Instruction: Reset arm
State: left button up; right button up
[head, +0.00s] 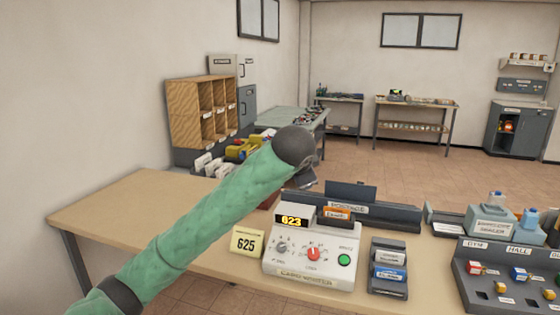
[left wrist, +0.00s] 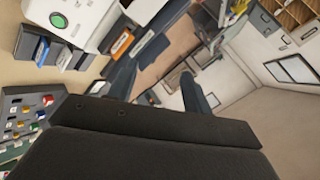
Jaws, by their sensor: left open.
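My left arm reaches in from the lower left in the head view, in a green sleeve. Its dark wrist and gripper (head: 306,176) hang over the table, above and behind the white card writer (head: 318,258). In the left wrist view my left gripper (left wrist: 155,75) shows two dark fingers spread apart with nothing between them. The room appears tilted there, with the card writer (left wrist: 72,20) at the upper left. My right gripper shows in neither view.
The wooden table (head: 130,205) is bare at its left. A card holder (head: 388,268) and a dark panel with colored knobs (head: 515,275) stand to the right. A wooden pigeonhole shelf (head: 200,112) stands behind.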

pick_arm(q)
jog(key=s+a+f+n, duration=0.5)
jog(key=s+a+f, duration=0.25)
jog(key=f, duration=0.25)
jog(key=s+a+f+n, duration=0.4)
jog(key=s+a+f, duration=0.35)
jog(key=f, duration=0.35)
jog(key=s+a+f+n+g+y, duration=0.1)
jog(key=s+a+f+n+g, duration=0.2)
jog(key=s+f, duration=0.75)
jog(key=s+a+f+g, duration=0.2)
jog(key=s+a+f, duration=0.2)
jog(key=s+f, duration=0.65)
jog(key=s+f+g, duration=0.3)
jog(key=s+f, duration=0.8)
jog(key=s, duration=0.3)
jog(key=shift+s+n, duration=0.2)
jog(key=shift+n, duration=0.1)
jog(key=shift+g, duration=0.3)
jog(key=shift+r, duration=0.1)
